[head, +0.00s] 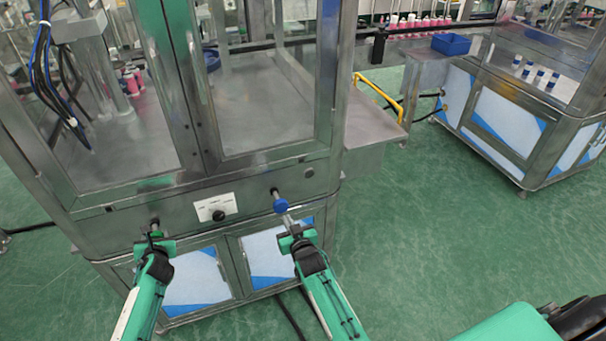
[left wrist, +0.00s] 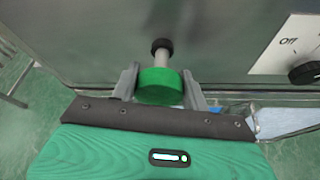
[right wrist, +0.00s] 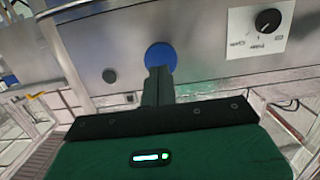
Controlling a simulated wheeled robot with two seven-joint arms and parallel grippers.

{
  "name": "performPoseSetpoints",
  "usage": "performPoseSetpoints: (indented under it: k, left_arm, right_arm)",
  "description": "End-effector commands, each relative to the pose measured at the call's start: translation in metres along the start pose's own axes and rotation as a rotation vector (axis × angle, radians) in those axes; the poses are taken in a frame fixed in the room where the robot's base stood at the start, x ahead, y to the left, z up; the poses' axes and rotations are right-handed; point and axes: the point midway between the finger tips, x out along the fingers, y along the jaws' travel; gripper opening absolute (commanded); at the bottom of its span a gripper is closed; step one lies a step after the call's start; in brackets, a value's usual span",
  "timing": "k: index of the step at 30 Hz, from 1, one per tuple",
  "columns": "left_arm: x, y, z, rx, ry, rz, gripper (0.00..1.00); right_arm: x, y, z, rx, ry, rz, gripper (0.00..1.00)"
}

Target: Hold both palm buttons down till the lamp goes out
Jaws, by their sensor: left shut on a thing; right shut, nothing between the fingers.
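The green palm button (head: 156,234) sticks out on a stem from the front of the steel machine. In the left wrist view the green button (left wrist: 160,87) sits between the fingers of my left gripper (left wrist: 161,80), which is shut on it. The blue palm button (head: 281,205) is to the right on the same panel. My right gripper (head: 287,223) is shut and empty. In the right wrist view its fingertips (right wrist: 158,75) are at the blue button's face (right wrist: 160,55); whether they touch cannot be told. No lit lamp can be made out.
A white plate with a black selector knob (head: 218,215) sits between the buttons. A dark round fitting (head: 308,172) is right of the blue button. The machine's glazed doors (head: 265,90) rise above the panel. Green floor (head: 420,220) is clear on the right.

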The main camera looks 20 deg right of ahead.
Motion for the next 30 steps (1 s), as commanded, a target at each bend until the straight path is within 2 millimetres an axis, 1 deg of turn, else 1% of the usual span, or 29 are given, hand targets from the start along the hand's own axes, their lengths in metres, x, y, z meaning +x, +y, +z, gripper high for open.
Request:
performPoseSetpoints:
  k: [2, 5, 12, 15, 18, 24, 25, 28, 30]
  left_arm:
    - [0.001, 0.003, 0.003, 0.001, -0.004, 0.004, 0.23]
    - [0.001, 0.003, 0.003, 0.001, -0.003, 0.004, 0.23]
    - [0.001, 0.002, 0.001, 0.001, -0.001, 0.003, 0.23]
    - [0.001, 0.002, 0.001, 0.002, -0.001, 0.003, 0.23]
    - [0.001, 0.002, 0.0, 0.002, 0.0, 0.003, 0.23]
    - [0.001, 0.002, -0.001, 0.002, 0.001, 0.003, 0.23]
    - [0.001, 0.002, -0.001, 0.002, 0.001, 0.003, 0.49]
    - [0.0, 0.002, -0.001, 0.002, 0.002, 0.002, 0.69]
    - [0.0, 0.001, -0.001, 0.002, 0.002, 0.002, 0.71]
  right_arm:
    - [-0.001, 0.0, 0.0, 0.0, 0.0, 0.0, 0.0]
    - [-0.009, 0.0, 0.001, 0.0, -0.001, 0.0, 0.0]
    - [-0.045, 0.0, 0.002, 0.0, -0.001, 0.0, 0.0]
    - [-0.055, 0.0, 0.001, 0.0, -0.002, 0.0, 0.0]
    - [-0.06, 0.0, 0.001, 0.0, -0.001, 0.0, 0.0]
    - [-0.06, 0.0, 0.001, 0.0, -0.001, 0.0, 0.0]
    - [-0.06, 0.0, 0.001, 0.0, -0.001, 0.0, 0.0]
    - [-0.06, 0.0, 0.001, 0.0, -0.001, 0.0, 0.0]
    - [-0.06, 0.0, 0.001, 0.0, -0.001, 0.0, 0.0]
